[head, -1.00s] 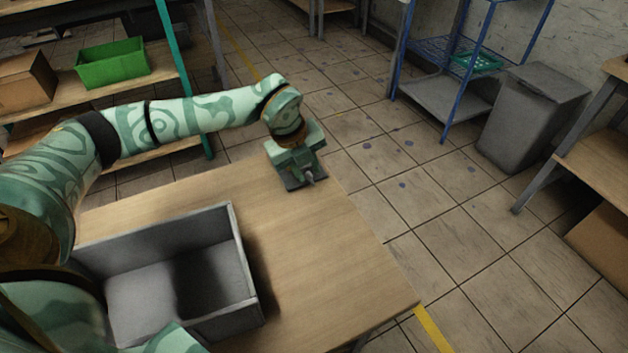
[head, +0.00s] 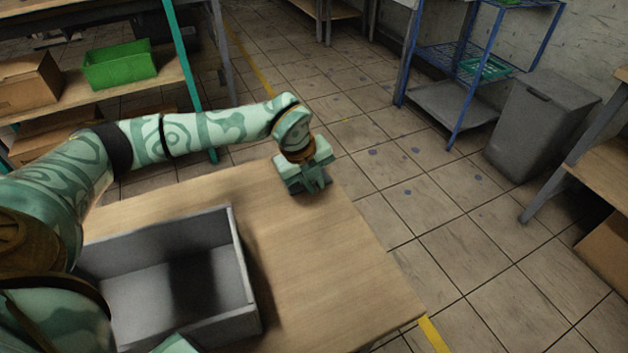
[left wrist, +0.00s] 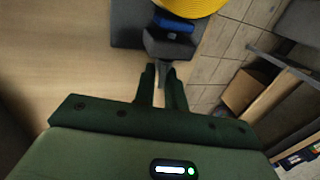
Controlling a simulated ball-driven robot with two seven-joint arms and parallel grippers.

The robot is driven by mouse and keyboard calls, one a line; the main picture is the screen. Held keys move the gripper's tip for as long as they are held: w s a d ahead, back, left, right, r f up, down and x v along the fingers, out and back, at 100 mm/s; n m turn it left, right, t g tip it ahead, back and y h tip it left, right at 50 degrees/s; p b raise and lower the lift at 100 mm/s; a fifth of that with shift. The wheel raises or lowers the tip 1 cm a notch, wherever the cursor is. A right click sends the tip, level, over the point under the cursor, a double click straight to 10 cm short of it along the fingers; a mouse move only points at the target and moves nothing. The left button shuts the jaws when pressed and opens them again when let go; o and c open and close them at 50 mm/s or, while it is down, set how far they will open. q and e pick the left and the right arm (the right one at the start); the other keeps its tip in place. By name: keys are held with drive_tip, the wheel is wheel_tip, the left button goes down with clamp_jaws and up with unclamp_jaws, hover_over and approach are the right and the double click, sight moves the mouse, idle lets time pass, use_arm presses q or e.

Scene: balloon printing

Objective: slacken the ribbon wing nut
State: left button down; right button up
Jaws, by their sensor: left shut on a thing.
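In the left wrist view, a dark grey device (left wrist: 127,30) with a blue block (left wrist: 174,22) and a yellow round part (left wrist: 190,4) sits at the top, at the table's edge. A small grey piece (left wrist: 163,70), apparently the wing nut, sticks out from it toward me. My left gripper (left wrist: 162,84) is shut on this piece, one dark finger on each side.
A grey open bin (head: 238,262) stands on the wooden table (head: 320,270) near my left arm and looks empty. The table is clear to its right. Shelves with a green crate (head: 120,66), a blue rack (head: 455,100) and a grey waste bin (head: 535,125) stand beyond.

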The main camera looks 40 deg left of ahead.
drive_tip(key=shift+a, duration=0.1)
use_arm(q)
drive_tip(key=t+p, duration=0.1)
drive_tip(key=t+h+p, duration=0.1)
drive_tip(key=shift+s+a+t+h, duration=0.15)
drive_tip(key=shift+s+t+h, duration=0.15)
drive_tip(key=shift+t, duration=0.1)
drive_tip(key=shift+f+t+h+p, duration=0.1)
drive_tip(key=shift+t+h+p, duration=0.4)
drive_tip(key=shift+t+p, duration=0.3)
drive_tip(key=shift+f+t+h+p, duration=0.1)
drive_tip(key=shift+t+h+p, duration=0.25)
drive_tip(key=shift+t, duration=0.35)
use_arm(e)
drive_tip(key=shift+w+a+r+t, duration=0.1)
drive_tip(key=shift+w+r, duration=0.15)
drive_tip(key=shift+r, duration=0.3)
drive_tip(key=shift+w+a+r+t, duration=0.15)
drive_tip(key=shift+w+r, duration=0.15)
drive_tip(key=shift+r, duration=0.25)
drive_tip(key=shift+w+a+r+t, duration=0.1)
drive_tip(key=shift+w+r, duration=0.15)
drive_tip(key=shift+r, duration=0.3)
use_arm(q)
drive_tip(key=shift+a, duration=0.1)
drive_tip(key=c, duration=1.6)
unclamp_jaws()
